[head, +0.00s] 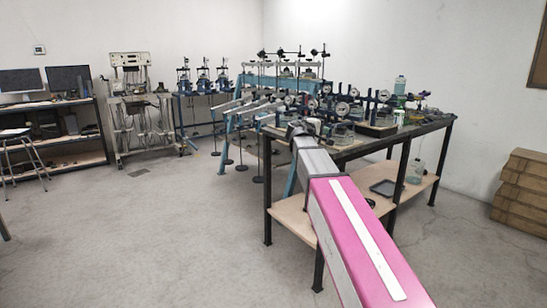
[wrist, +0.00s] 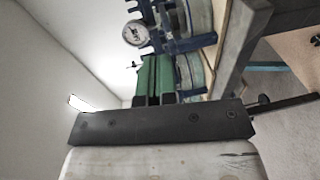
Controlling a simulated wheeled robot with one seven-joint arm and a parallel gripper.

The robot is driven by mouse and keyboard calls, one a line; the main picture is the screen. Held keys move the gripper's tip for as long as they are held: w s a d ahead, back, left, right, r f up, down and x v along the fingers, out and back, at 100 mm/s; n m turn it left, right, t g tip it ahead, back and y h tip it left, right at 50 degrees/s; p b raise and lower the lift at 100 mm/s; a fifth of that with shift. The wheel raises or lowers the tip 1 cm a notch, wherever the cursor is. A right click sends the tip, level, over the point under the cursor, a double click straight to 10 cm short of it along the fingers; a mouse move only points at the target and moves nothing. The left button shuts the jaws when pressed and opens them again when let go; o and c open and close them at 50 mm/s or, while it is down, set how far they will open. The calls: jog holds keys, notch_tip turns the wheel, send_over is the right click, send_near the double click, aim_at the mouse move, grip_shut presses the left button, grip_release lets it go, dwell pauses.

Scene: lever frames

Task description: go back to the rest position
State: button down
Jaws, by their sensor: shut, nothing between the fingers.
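My arm, pink and grey, reaches from the lower right of the head view to the near edge of the dark-framed table (head: 352,152). My gripper (head: 298,128) is at its far end, small and dark, close to the lever frames (head: 340,108) with their dials and blue parts. In the wrist view my gripper (wrist: 154,100) is shut with nothing held, its dark block across the lower middle. Green upright parts show just beyond the fingertips. A round dial (wrist: 136,32) and a blue frame part (wrist: 182,42) are above; contact with them cannot be told.
A lower shelf (head: 297,219) holds a dark tray (head: 383,188). A blue-green stand (head: 225,150) with hanging weights is left of the table. Stacked brown boxes (head: 522,190) stand at right, a desk with monitors (head: 68,79) at far left. The floor at left is open.

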jog(key=s+d+f+m+g+y, duration=0.15)
jog(key=s+f, duration=0.25)
jog(key=f, duration=0.5)
jog(key=s+f+m+g+y, duration=0.15)
jog(key=s+f, duration=0.25)
jog(key=f, duration=0.5)
jog(key=s+d+f+g+y, duration=0.1)
jog(key=s+f+g+y, duration=0.2)
jog(key=f, duration=0.6)
jog(key=s+a+f+m+g+y, duration=0.2)
jog(key=s+f+y, duration=0.1)
jog(key=s+f, duration=0.6)
jog(key=s+a+f+m+g+y, duration=0.2)
jog(key=s+f+g+y, duration=0.1)
jog(key=s+f, duration=0.6)
jog(key=shift+s+a+f+m, duration=0.3)
jog(key=shift+s+m, duration=0.1)
jog(key=shift+s, duration=0.4)
